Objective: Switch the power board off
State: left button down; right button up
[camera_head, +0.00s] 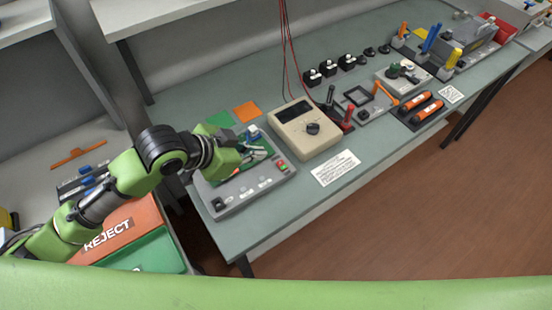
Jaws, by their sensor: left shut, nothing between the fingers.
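A grey sloped board (238,196), which looks like the power board, lies at the left end of the grey-green workbench. A small red and green switch (281,166) sits near its right edge, and a dark round knob or socket (219,204) sits at its lower left corner. My left gripper (256,148) is above the back part of the board, shut and empty, a little left of the switch. It hides part of the board. I cannot tell whether it touches the board. My right gripper is not in view.
A beige meter (306,128) with a dial stands close to the board's right. Red and black leads hang behind it. A white label (336,167) lies in front. Tools and black parts fill the bench further right.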

pick_arm(q)
jog(key=p, duration=0.1)
send_near(282, 165)
notch_tip(282, 165, up, 2)
jog(key=w+d, duration=0.2)
jog(key=d, duration=0.1)
jog(key=x, duration=0.2)
jog(key=shift+w+f+p, duration=0.15)
jog(key=shift+w+p, duration=0.25)
jog(key=f, duration=0.1)
jog(key=f+p, duration=0.1)
jog(key=f, duration=0.1)
jog(key=shift+w+f, duration=0.15)
jog(key=shift+w, duration=0.1)
jog(key=shift+a+f, duration=0.1)
jog(key=shift+f, duration=0.4)
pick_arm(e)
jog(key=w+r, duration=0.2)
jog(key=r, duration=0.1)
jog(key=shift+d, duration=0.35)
